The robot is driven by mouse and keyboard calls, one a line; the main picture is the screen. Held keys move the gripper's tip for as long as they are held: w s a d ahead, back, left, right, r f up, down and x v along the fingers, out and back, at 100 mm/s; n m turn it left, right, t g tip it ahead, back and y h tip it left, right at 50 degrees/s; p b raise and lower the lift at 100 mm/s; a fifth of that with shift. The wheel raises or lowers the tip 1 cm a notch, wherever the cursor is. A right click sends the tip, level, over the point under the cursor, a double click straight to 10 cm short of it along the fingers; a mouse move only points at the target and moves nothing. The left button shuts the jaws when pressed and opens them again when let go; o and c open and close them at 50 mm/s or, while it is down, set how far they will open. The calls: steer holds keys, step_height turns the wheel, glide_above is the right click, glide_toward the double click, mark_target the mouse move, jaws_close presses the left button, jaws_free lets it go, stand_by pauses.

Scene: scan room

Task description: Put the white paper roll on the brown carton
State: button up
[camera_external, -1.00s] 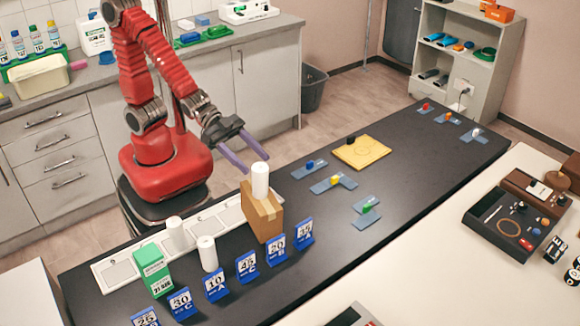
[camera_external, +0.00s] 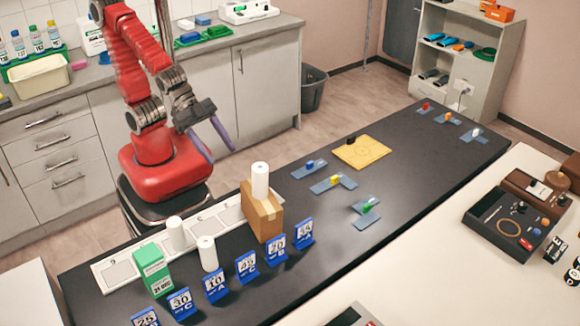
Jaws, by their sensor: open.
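The brown carton (camera_external: 262,216) stands on the black table, in front of a white strip with marked fields. A white paper roll (camera_external: 260,181) stands upright on top of the carton. Two more white rolls stand upright to the left: one on the white strip (camera_external: 176,234) and one a little nearer (camera_external: 208,254). My gripper (camera_external: 221,156) is open and empty. Its purple fingers point down and to the right, behind and to the left of the carton, apart from the roll.
A green box (camera_external: 152,270) and a row of blue number cards (camera_external: 246,265) stand left of and in front of the carton. A yellow board (camera_external: 361,152) and small blue pieces lie to the right. The table between the carton and these is clear.

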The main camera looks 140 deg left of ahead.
steer(key=s+d+r+m+g+h, duration=0.1)
steer(key=s+d+g, duration=0.2)
steer(key=s+d, duration=0.4)
steer(key=s, duration=0.7)
steer(key=shift+m+g+h, duration=0.3)
steer(key=shift+g+h, duration=0.1)
steer(key=shift+o, duration=0.6)
steer(key=shift+s+r, duration=0.1)
